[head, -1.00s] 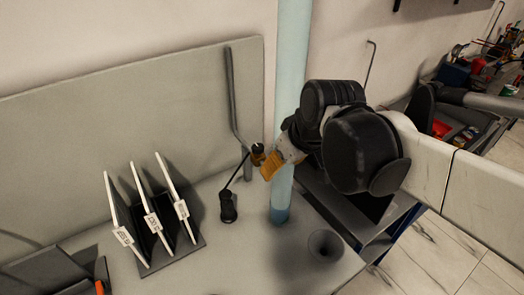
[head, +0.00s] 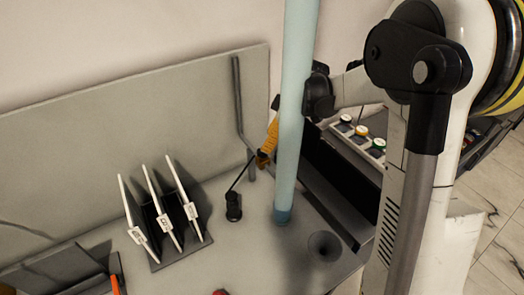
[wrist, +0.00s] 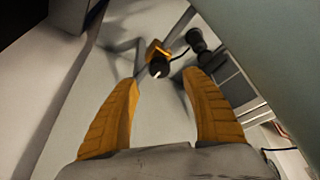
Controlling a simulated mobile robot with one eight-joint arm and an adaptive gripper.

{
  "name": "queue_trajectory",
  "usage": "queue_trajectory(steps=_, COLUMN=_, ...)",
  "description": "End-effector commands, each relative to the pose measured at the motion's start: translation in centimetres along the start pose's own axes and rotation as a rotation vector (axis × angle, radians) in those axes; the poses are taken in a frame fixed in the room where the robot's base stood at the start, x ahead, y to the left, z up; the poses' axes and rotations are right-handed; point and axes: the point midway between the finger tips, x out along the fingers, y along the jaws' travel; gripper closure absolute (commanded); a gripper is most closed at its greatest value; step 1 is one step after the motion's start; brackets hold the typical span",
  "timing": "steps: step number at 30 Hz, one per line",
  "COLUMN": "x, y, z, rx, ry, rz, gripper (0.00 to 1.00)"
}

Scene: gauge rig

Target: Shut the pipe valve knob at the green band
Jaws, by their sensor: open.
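The valve knob (wrist: 158,68) is black with a white pointer line in the wrist view, by an orange-yellow part (wrist: 157,50) on the grey pipe. My gripper (wrist: 160,77) is open and empty. Its two orange fingers point toward the knob, which shows between and beyond the tips. In the head view my gripper (head: 268,143) is partly behind the blue column, its fingers overlapping the knob's place by the bent grey pipe (head: 239,100). I cannot make out a green band.
A pale blue column (head: 290,110) stands on the bench close beside my gripper; it also fills the wrist view's upper right (wrist: 265,45). A black device (head: 234,207) with a thin line stands nearby. A rack of white-edged plates (head: 163,215) is left. A dark funnel-shaped cup (head: 324,246) is front right.

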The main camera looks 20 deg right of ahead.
Motion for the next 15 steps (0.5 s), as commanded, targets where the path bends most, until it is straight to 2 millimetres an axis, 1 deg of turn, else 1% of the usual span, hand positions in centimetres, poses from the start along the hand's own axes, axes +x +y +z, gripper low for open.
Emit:
queue_trajectory(steps=1, x=1.3, y=0.0, z=0.0, rx=-0.001, ry=0.000, rz=0.000, gripper=0.44)
queue_trajectory(steps=6, x=4.2, y=0.0, z=0.0, rx=0.000, ry=0.000, rz=0.000, gripper=0.44)
queue_trajectory(steps=10, x=5.5, y=0.0, z=0.0, rx=0.001, ry=0.000, rz=0.000, gripper=0.44)
queue_trajectory(steps=15, x=5.9, y=0.0, z=0.0, rx=0.002, ry=0.000, rz=0.000, gripper=0.44)
